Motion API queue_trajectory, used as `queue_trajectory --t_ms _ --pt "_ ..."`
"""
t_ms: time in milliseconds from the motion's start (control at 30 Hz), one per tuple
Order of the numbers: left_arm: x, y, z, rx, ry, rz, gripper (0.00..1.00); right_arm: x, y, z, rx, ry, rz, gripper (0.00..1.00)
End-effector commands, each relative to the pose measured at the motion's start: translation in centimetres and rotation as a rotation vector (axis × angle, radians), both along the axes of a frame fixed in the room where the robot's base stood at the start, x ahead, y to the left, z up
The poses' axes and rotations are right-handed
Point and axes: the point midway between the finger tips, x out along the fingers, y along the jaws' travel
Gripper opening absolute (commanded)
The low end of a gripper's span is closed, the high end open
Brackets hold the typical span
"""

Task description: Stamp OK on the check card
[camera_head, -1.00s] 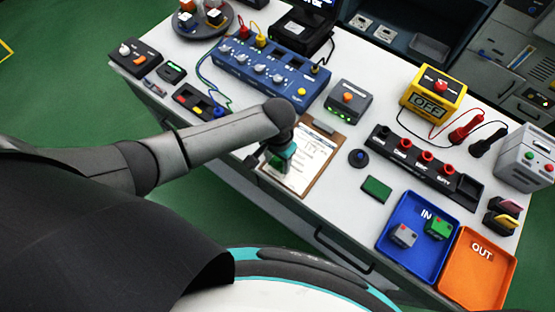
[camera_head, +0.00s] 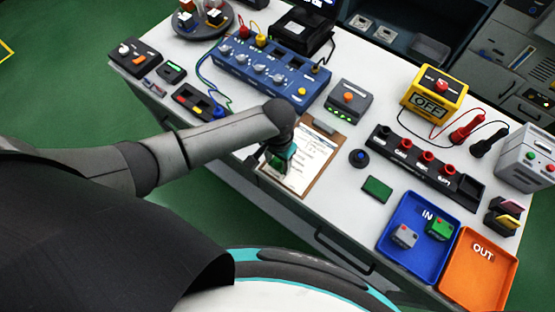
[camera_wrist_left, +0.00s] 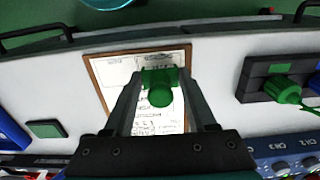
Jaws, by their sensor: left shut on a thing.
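The check card is a white printed sheet (camera_head: 316,152) on a brown clipboard (camera_head: 303,197) near the table's front edge. In the left wrist view the card (camera_wrist_left: 117,72) lies beyond and beneath my fingers. My left gripper (camera_head: 279,161) is over the card's left part in the head view. My right gripper is not in view.
A blue IN tray (camera_head: 398,243) and an orange OUT tray (camera_head: 474,287) stand at the right. A blue instrument box (camera_head: 262,72) is behind. A black holder with a green handle (camera_wrist_left: 285,88) is beside the clipboard.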

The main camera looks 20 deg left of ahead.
Motion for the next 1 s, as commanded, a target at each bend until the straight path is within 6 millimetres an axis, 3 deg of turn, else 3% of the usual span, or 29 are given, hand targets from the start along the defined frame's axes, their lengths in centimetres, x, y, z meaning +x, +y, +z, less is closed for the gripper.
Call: queue_trajectory --t_ms 1000 --pt "0.0 -0.03 -0.81 -0.001 -0.001 0.0 0.21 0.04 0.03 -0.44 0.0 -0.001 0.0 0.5"
